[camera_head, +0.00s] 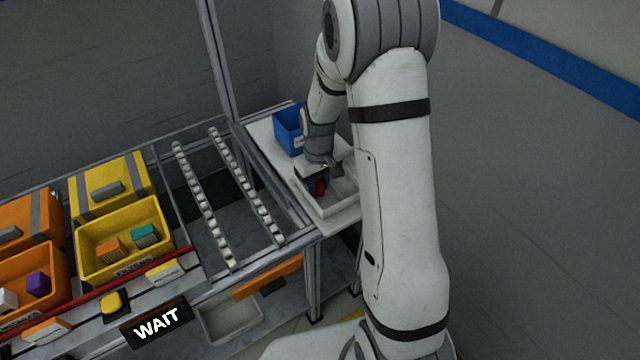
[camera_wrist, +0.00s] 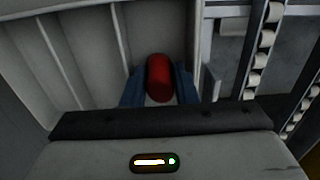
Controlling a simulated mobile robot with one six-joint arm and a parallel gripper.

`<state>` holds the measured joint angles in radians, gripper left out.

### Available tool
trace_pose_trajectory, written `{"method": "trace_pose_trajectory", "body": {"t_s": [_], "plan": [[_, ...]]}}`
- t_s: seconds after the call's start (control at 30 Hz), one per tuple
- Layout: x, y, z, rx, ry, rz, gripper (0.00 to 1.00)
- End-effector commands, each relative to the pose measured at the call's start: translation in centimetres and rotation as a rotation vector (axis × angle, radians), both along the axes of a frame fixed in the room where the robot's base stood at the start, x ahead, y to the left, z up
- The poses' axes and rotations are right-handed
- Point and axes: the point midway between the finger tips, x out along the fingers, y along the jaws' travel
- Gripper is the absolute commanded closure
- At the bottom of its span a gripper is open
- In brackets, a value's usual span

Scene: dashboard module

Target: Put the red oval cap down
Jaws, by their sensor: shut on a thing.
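The red oval cap (camera_wrist: 159,78) is between the two blue fingers of my gripper (camera_wrist: 160,88) in the wrist view. My gripper is shut on it. In the head view the cap (camera_head: 320,186) shows as a small red patch below my gripper (camera_head: 318,182), over the white tray (camera_head: 322,211) on the white table at the right end of the line. In the wrist view, a pale compartment with upright dividers (camera_wrist: 85,60) lies below and around the cap. I cannot tell whether the cap touches the tray floor.
A blue bin (camera_head: 288,130) stands behind the tray. Roller rails (camera_head: 205,208) run to the left of the table. Yellow (camera_head: 125,240) and orange bins with blocks stand further left. A sign reading WAIT (camera_head: 157,323) is at the front.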

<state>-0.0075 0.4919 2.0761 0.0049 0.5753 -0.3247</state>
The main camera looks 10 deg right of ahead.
Motion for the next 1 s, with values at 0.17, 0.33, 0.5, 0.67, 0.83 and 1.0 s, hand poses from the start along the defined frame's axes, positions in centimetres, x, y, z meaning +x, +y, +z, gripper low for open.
{"method": "trace_pose_trajectory", "body": {"t_s": [0.17,0.33,0.5,0.67,0.83,1.0], "plan": [[0.0,0.0,-0.6,0.001,-0.002,-0.001,0.95],[0.0,-0.1,-0.8,0.000,-0.001,-0.001,0.95],[0.0,-0.1,-0.8,0.000,-0.001,-0.002,0.65],[0.0,-0.1,-0.7,0.000,-0.001,-0.002,0.65],[0.0,-0.1,-0.3,0.000,-0.001,-0.002,0.65],[0.1,-0.1,2.2,0.000,-0.005,-0.002,0.65]]}}
